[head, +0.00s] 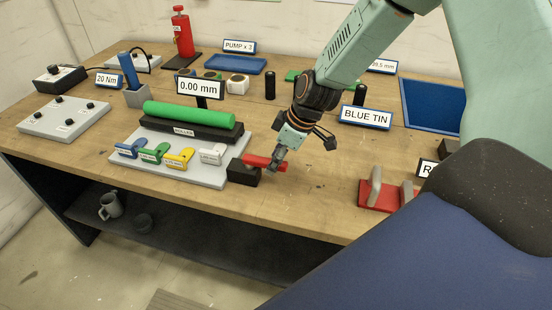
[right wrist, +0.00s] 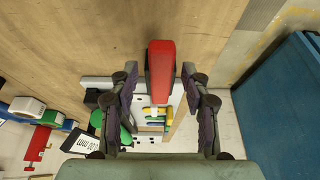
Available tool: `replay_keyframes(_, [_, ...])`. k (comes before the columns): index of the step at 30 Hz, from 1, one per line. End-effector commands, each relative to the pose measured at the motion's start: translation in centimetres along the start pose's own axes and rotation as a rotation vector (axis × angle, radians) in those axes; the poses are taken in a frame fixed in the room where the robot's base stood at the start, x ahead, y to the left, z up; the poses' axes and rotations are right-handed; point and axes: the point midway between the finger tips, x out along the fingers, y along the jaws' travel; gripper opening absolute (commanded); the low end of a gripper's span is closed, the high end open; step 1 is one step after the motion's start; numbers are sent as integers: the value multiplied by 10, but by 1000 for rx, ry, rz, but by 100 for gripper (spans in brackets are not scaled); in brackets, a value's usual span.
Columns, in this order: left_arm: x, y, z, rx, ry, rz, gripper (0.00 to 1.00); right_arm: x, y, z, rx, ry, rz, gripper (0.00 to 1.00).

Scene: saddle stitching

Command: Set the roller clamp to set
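The roller clamp has a black block (head: 243,172) at the right end of the grey roller base, with a red lever (head: 262,161) sticking out to the right. The green roller (head: 190,113) lies on a black bed behind it, marked "ROLLER". My right gripper (head: 276,163) is at the outer end of the red lever. In the right wrist view the red lever (right wrist: 161,70) lies between the two fingers of my right gripper (right wrist: 160,75), with gaps on both sides. The fingers are open. My left gripper is not in view.
A "0.00 mm" display (head: 200,87) stands behind the roller. Blue, green, yellow and white gauges (head: 180,157) sit on the base in front. A red fixture with grey posts (head: 378,195) stands at right. Bare table lies between it and the clamp.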

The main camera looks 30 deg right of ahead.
Motion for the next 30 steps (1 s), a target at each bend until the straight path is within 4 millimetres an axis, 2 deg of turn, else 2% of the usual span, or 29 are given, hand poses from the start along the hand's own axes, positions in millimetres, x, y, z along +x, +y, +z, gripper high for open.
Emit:
replay_keyframes(2, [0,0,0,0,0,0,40,0,0,0,0,0,0,41])
replay_keyframes(16, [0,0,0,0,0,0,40,0,0,0,1,0,0,1])
replay_keyframes(30, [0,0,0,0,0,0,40,0,0,0,0,0,0,0])
